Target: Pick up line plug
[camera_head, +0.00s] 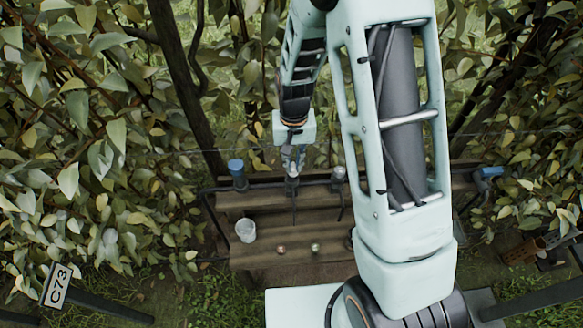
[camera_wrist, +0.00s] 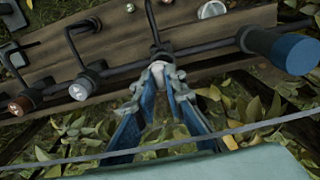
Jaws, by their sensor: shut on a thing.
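My gripper (camera_head: 292,167) reaches down to a dark pipe along the back of the wooden bench. In the wrist view its blue-sided fingers (camera_wrist: 158,78) close at the tips on a small pale grey piece, which I take as the line plug (camera_wrist: 157,70). The plug is at a fitting on the pipe, and the fingers hide most of it. I cannot tell whether it is seated or free. Similar grey fittings stand along the pipe, one just right of my gripper in the head view (camera_head: 338,174).
A blue-capped cylinder (camera_head: 237,172) stands left of my gripper and also shows in the wrist view (camera_wrist: 285,50). A white cup (camera_head: 245,231) and two small round pieces (camera_head: 281,249) (camera_head: 315,247) are on the bench (camera_head: 262,213). A thin wire (camera_wrist: 205,138) crosses near my gripper. Foliage flanks both sides.

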